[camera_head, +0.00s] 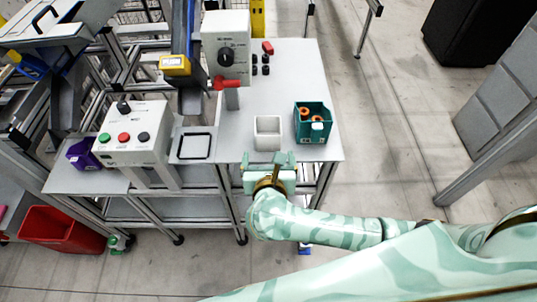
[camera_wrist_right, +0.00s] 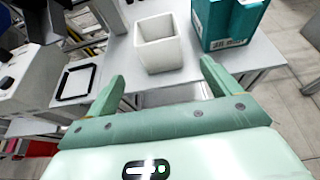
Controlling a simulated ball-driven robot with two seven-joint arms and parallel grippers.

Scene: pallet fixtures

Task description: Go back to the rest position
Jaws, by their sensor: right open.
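My right gripper (camera_head: 270,160) is at the front edge of the white table (camera_head: 285,75), just in front of a white open box (camera_head: 267,133). In the right wrist view its two green fingers (camera_wrist_right: 162,85) are spread apart with nothing between them. The white box (camera_wrist_right: 158,43) stands upright beyond the fingertips, apart from them, and looks empty. My left gripper is not in view.
A teal bin (camera_head: 312,124) with orange parts stands right of the white box. A control box with buttons (camera_head: 132,135), a black square frame (camera_head: 194,146) and a purple bin (camera_head: 82,153) are at left. A grey box with a knob (camera_head: 226,45) stands behind.

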